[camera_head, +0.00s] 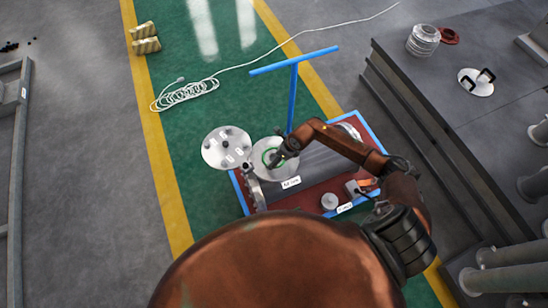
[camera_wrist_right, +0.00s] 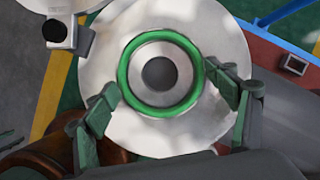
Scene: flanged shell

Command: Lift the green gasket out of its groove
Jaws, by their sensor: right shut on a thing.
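The green gasket (camera_wrist_right: 126,68) is a ring around the pale raised centre of a round metal flange face (camera_wrist_right: 225,35), with a dark hole in the middle. In the head view the gasket (camera_head: 265,157) is a small green arc on the flange (camera_head: 265,172), partly hidden by my right gripper (camera_head: 275,160). In the wrist view my right gripper (camera_wrist_right: 163,86) has one finger at each side of the gasket, shut on its outer edge. I cannot tell whether the gasket sits in its groove or is raised.
A round cover plate (camera_head: 213,153) with knobs stands left of the flange. The shell lies on a red cart with blue edges (camera_head: 238,190) and a blue T-handle (camera_head: 294,95). A grey bench (camera_head: 450,75) is at right; a white cable (camera_head: 185,95) lies on the floor.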

